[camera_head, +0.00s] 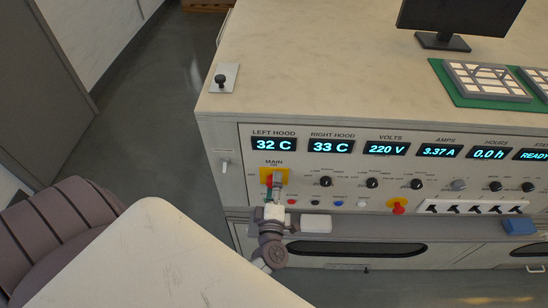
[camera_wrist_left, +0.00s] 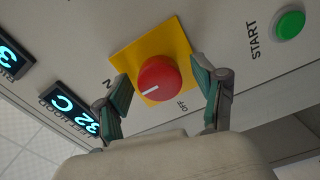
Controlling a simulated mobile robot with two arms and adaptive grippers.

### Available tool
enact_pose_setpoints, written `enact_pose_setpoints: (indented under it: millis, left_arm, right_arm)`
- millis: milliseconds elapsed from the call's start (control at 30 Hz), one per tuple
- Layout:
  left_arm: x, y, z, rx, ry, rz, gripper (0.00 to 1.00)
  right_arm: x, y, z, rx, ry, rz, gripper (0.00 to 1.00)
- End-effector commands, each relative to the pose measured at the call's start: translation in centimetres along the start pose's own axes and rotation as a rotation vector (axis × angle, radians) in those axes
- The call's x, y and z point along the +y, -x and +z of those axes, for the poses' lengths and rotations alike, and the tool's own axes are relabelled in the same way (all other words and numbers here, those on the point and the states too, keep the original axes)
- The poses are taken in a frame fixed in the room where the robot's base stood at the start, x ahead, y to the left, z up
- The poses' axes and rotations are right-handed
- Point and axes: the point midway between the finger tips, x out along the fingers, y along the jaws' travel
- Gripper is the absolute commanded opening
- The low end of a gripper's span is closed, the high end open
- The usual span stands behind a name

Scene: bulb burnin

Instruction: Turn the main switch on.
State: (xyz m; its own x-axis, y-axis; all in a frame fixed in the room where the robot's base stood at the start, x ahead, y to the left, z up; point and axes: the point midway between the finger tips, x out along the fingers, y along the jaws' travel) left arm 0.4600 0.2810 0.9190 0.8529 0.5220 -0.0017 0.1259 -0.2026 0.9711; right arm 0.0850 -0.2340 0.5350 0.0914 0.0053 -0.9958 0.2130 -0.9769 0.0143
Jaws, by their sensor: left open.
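The main switch (camera_wrist_left: 159,80) is a round red knob with a white pointer line on a yellow plate (camera_wrist_left: 124,56). Its plate also shows in the head view (camera_head: 264,175), under the label MAIN, with the knob mostly hidden behind my gripper. In the left wrist view the pointer line lies toward the lower left, and an OFF label sits right of the plate. My left gripper (camera_wrist_left: 164,98) is open, with one green-padded finger on each side of the knob. I cannot tell whether the fingers touch it. My right gripper is not in view.
A green START button (camera_wrist_left: 289,24) sits beside the switch. Displays such as the left hood one (camera_head: 273,145) run above the controls.

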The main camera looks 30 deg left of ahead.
Motion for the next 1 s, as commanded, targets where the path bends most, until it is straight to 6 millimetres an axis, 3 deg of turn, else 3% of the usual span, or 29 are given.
enact_pose_setpoints:
  millis: [267, 700, 1000]
  left_arm:
    - [-0.1, 1.2, 0.0, -0.001, 0.0, -0.002, 0.7]
    - [-0.1, 9.9, 0.0, 0.0, 0.001, -0.003, 0.7]
    - [0.0, 12.0, 0.0, 0.0, 0.0, 0.0, 0.7]
  right_arm:
    - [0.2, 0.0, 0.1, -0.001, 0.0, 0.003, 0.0]
    - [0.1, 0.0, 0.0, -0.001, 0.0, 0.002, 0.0]
    - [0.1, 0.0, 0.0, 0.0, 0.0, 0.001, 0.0]
